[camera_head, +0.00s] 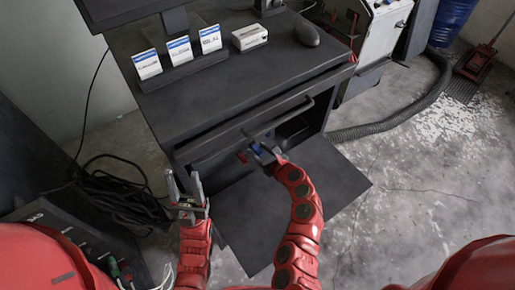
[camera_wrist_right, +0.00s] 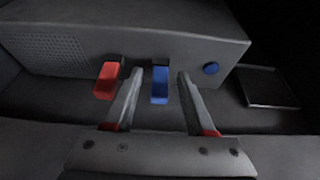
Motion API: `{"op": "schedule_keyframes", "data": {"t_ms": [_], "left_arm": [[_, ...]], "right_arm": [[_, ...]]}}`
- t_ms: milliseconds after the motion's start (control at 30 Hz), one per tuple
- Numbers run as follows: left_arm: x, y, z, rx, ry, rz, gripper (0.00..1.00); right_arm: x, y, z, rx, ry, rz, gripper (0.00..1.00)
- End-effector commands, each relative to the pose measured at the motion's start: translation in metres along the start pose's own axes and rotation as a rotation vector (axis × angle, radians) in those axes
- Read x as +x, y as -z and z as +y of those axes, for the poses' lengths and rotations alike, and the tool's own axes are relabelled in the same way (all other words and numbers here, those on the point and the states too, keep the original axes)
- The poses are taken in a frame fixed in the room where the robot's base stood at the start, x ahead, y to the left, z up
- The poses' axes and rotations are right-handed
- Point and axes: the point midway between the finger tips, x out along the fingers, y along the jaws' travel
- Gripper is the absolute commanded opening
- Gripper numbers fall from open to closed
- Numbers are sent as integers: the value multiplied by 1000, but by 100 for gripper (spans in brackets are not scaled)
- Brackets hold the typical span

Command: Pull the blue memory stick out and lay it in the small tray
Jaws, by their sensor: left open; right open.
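The blue memory stick (camera_wrist_right: 160,85) sticks out from the front of a dark computer case (camera_wrist_right: 190,45). In the right wrist view my right gripper (camera_wrist_right: 155,80) is open, with one finger on each side of the blue stick and a gap to each. In the head view my right gripper (camera_head: 265,153) reaches to the cabinet opening, and a bit of blue shows by it. The small tray (camera_wrist_right: 268,88) is dark, square and empty, to the right of the case. My left gripper (camera_head: 188,190) is open and empty, left of the cabinet.
A red stick (camera_wrist_right: 107,80) protrudes left of the blue one, close to my right gripper's left finger. A round blue button (camera_wrist_right: 211,69) is to the right. The cabinet (camera_head: 240,85) has a handle bar above the opening. Its lowered door (camera_head: 290,200) lies below.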

Motion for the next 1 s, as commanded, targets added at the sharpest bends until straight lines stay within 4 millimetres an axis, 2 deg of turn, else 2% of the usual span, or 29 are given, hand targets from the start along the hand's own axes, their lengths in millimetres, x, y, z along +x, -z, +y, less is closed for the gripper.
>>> {"op": "schedule_keyframes", "data": {"t_ms": [67, 100, 400, 1000], "left_arm": [[0, 0, 0, 0, 0, 0, 50], [0, 0, 0, 0, 0, 0, 50], [0, 0, 0, 0, 0, 0, 50], [0, 0, 0, 0, 0, 0, 50]], "right_arm": [[0, 0, 0, 0, 0, 0, 55], [0, 0, 0, 0, 0, 0, 51], [0, 0, 0, -1, 0, 0, 0], [0, 0, 0, -1, -1, 1, 0]]}}
